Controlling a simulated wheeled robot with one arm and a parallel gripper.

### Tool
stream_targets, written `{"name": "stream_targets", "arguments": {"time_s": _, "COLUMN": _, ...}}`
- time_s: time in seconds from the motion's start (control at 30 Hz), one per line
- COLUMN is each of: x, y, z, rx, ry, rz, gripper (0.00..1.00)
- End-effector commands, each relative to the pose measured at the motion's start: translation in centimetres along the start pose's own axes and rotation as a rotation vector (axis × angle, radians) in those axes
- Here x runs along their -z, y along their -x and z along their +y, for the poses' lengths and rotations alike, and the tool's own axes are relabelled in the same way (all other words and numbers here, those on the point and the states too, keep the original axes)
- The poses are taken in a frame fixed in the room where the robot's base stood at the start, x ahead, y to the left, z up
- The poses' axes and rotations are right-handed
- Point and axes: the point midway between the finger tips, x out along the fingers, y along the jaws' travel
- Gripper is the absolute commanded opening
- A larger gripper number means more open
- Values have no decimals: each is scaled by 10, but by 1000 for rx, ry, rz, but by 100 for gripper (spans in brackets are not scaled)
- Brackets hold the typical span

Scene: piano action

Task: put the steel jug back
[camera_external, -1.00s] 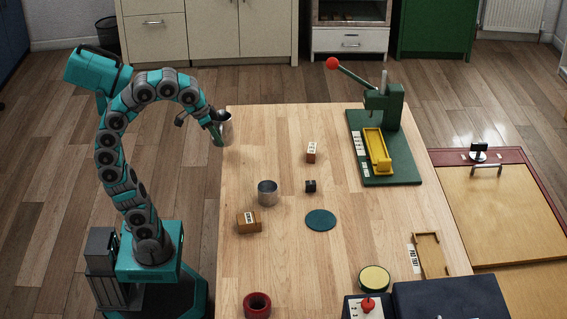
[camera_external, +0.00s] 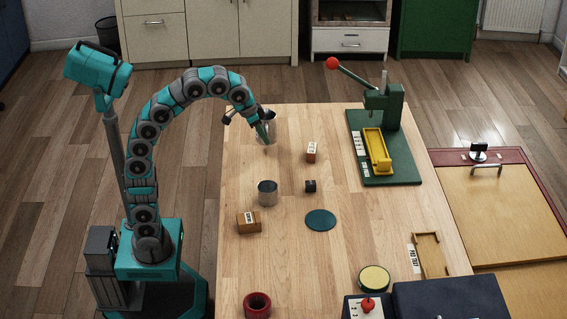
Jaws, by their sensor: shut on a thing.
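The steel jug (camera_external: 271,129) is a small grey metal vessel at the upper left of the table. My gripper (camera_external: 263,134) is shut on it, with the teal finger at its left side. The finger and wrist hide part of the jug. I cannot tell whether its base touches the table. A round teal mat (camera_external: 321,220) lies bare on the table, to the lower right of the jug.
A steel cup (camera_external: 268,192), a small black cylinder (camera_external: 310,186) and two wooden blocks (camera_external: 311,151) (camera_external: 249,222) stand near the mat. A green press (camera_external: 384,140) with a raised red-knobbed lever stands at the upper right.

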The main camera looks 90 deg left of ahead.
Motion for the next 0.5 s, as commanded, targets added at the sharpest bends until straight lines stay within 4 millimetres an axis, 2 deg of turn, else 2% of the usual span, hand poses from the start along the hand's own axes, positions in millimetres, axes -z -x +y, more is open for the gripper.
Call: {"name": "stream_targets", "arguments": {"time_s": 0.5, "x": -14, "y": -32, "z": 0, "rx": 0, "ry": 0, "rz": -1, "gripper": 0}}
